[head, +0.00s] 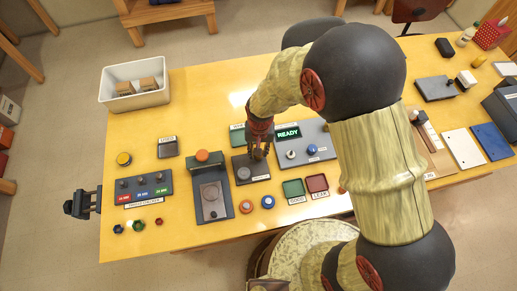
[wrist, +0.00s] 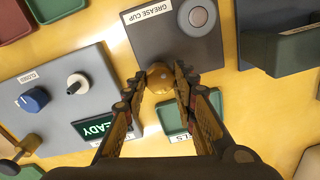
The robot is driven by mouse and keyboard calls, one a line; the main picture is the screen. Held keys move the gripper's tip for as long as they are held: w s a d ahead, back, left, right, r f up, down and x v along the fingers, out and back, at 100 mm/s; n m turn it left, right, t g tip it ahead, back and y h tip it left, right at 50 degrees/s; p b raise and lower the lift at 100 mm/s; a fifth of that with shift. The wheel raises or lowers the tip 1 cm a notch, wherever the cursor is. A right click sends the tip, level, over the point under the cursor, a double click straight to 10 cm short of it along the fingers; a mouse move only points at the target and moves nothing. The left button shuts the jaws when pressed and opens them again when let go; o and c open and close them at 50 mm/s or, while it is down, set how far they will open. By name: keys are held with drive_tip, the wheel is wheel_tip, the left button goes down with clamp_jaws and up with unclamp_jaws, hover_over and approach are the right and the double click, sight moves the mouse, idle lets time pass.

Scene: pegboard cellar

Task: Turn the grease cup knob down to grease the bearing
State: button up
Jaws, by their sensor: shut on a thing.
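The grease cup base is a dark grey plate (wrist: 198,48) labelled "GREASE CUP" in the wrist view. It also shows on the yellow table in the head view (head: 242,178). A round grey disc (wrist: 198,17) sits on its far part. The brass knob (wrist: 160,76) is at the plate's near edge in the wrist view. My gripper (wrist: 165,82) has its two fingertips on either side of this knob and is shut on it. In the head view my gripper (head: 259,152) reaches down onto the plate's right part and mostly hides the knob.
A grey panel with a lit "READY" display (head: 288,133) and two knobs stands close on the right. A dark fixture (head: 211,195) with an orange-topped part stands left. Green and red trays (head: 316,184) lie in front.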

drive_tip(key=m+p, duration=0.1)
drive_tip(key=m, duration=0.2)
drive_tip(key=shift+m, duration=0.3)
drive_tip(key=shift+m+p, duration=0.3)
drive_tip(key=shift+m, duration=1.7)
drive_tip(key=o, duration=1.2)
drive_tip(key=shift+c, duration=0.2)
drive_tip(key=shift+r, duration=0.1)
wheel_tip(320, 180, up, 12)
drive_tip(key=shift+s, duration=0.1)
